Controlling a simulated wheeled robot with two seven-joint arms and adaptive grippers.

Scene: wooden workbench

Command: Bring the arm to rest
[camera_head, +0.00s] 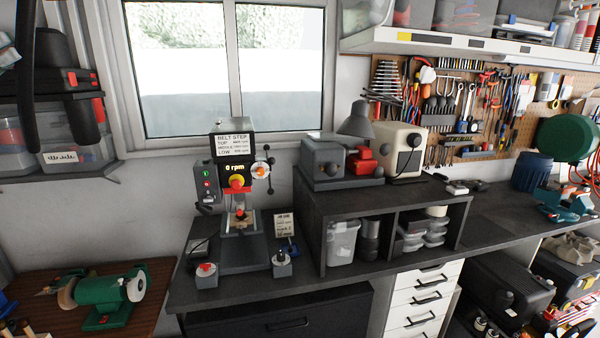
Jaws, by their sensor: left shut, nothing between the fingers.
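My right gripper is not in view.
A drill press (240,210) stands on the dark workbench (320,284). A black cubby unit (314,205) carries small machines. A green bench grinder (108,295) is at lower left, a vise (562,205) at right. Shelves with bins flank the window (235,70).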

